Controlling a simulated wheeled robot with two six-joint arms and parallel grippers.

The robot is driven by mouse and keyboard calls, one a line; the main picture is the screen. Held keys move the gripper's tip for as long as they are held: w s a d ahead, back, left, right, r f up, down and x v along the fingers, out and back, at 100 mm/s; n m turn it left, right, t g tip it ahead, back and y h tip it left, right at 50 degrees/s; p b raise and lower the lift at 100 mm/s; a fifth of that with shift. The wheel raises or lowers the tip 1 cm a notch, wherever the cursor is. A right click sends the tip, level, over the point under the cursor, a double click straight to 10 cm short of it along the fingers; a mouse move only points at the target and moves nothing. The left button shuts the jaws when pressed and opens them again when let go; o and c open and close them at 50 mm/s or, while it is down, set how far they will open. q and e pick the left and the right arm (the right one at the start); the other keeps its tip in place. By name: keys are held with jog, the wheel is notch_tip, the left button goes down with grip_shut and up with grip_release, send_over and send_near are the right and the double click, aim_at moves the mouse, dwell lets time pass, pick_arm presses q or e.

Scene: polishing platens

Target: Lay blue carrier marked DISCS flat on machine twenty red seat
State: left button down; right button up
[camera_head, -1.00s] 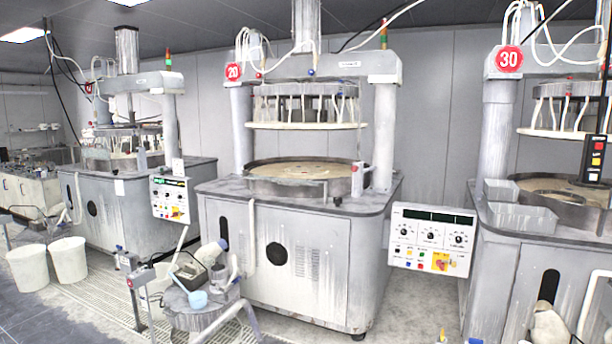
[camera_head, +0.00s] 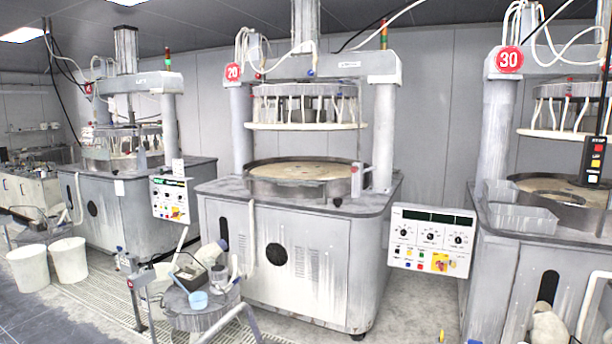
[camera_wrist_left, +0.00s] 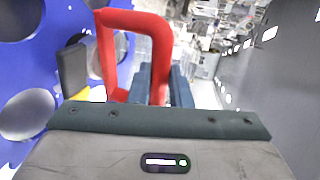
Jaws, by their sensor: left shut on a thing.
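A blue panel with round holes (camera_wrist_left: 55,45), which looks like the carrier, stands close on the left of the left wrist view. A red loop handle (camera_wrist_left: 160,55) rises beside it. My left gripper (camera_wrist_left: 125,80) has a dark finger on each side of the handle and is shut on the carrier, apparently by this handle. No DISCS marking can be read. Machine twenty (camera_head: 290,240) stands mid-picture in the head view, with its round number sign (camera_head: 233,72) and beige round platen (camera_head: 300,171). I cannot make out a red seat on it. Neither gripper shows in the head view.
Machine thirty (camera_head: 500,260) stands at the right, another machine (camera_head: 110,210) at the left. A control panel (camera_head: 432,240) juts out beside machine twenty. A small cluttered stand (camera_head: 200,318) and white buckets (camera_head: 68,260) stand in front at the left. Floor shows at front right.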

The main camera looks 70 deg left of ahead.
pick_arm(q)
jog(key=shift+r+p, duration=0.4)
jog(key=shift+r, duration=0.75)
jog(key=shift+r+p, duration=0.4)
jog(key=shift+r, duration=0.45)
jog(key=shift+d, duration=0.1)
